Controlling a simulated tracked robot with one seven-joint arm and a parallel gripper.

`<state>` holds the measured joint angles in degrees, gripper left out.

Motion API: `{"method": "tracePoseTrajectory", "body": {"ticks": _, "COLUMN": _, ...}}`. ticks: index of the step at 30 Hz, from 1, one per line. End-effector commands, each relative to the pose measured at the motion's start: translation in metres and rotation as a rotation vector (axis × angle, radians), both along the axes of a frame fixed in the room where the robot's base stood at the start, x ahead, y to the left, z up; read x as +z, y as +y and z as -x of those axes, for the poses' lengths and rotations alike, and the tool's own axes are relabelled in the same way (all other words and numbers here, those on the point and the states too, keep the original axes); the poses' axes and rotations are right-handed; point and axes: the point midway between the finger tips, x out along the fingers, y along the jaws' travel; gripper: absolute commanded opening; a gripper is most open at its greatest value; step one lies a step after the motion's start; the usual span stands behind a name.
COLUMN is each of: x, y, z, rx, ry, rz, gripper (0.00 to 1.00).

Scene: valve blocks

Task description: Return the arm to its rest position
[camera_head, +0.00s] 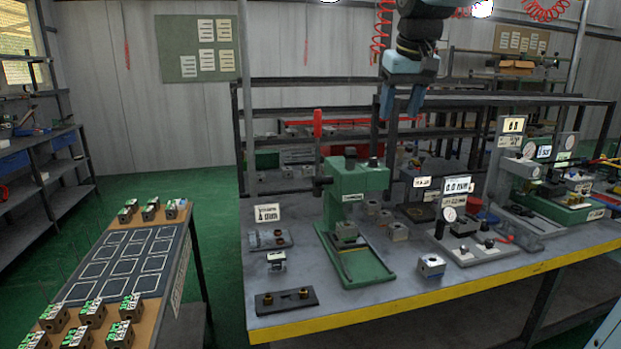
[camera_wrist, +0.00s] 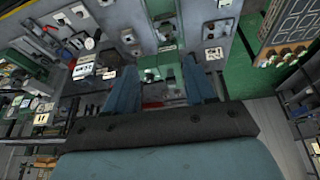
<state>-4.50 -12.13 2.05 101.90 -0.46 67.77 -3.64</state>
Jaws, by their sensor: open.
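My gripper (camera_head: 402,102) hangs from the top of the head view, fingers pointing down, high above the back of the workbench (camera_head: 380,309). Its two blue fingers are apart with nothing between them. In the wrist view my gripper (camera_wrist: 163,88) also shows open and empty, with the bench and the green press beyond it. The arm comes down from above the frame, so most of it is hidden.
A green press (camera_head: 357,185) with a red-handled lever stands on the bench below. Metal blocks, such as one at the front (camera_head: 431,265), and gauge fixtures (camera_head: 466,236) lie around it. A side table (camera_head: 122,262) at left holds several blocks. Dark shelving (camera_head: 285,117) stands behind.

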Motion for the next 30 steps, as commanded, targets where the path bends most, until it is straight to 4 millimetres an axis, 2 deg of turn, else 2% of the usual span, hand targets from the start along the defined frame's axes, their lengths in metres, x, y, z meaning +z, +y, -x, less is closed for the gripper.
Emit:
{"method": "tracePoseTrajectory", "body": {"ticks": 1, "x": -0.007, "y": -0.006, "z": 0.018, "rx": -0.012, "ry": -0.006, "rz": -0.002, "gripper": 0.55}}
{"method": "tracePoseTrajectory", "body": {"ticks": 8, "x": -0.048, "y": -0.025, "z": 0.087, "rx": -0.063, "ry": -0.037, "rz": -0.013, "gripper": 0.55}}
{"method": "tracePoseTrajectory", "body": {"ticks": 18, "x": -0.128, "y": -0.047, "z": 0.182, "rx": -0.137, "ry": -0.079, "rz": -0.036, "gripper": 0.55}}
{"method": "tracePoseTrajectory", "body": {"ticks": 24, "x": -0.164, "y": -0.052, "z": 0.215, "rx": -0.164, "ry": -0.093, "rz": -0.046, "gripper": 0.55}}
{"method": "tracePoseTrajectory", "body": {"ticks": 30, "x": -0.175, "y": -0.053, "z": 0.224, "rx": -0.171, "ry": -0.098, "rz": -0.049, "gripper": 0.55}}
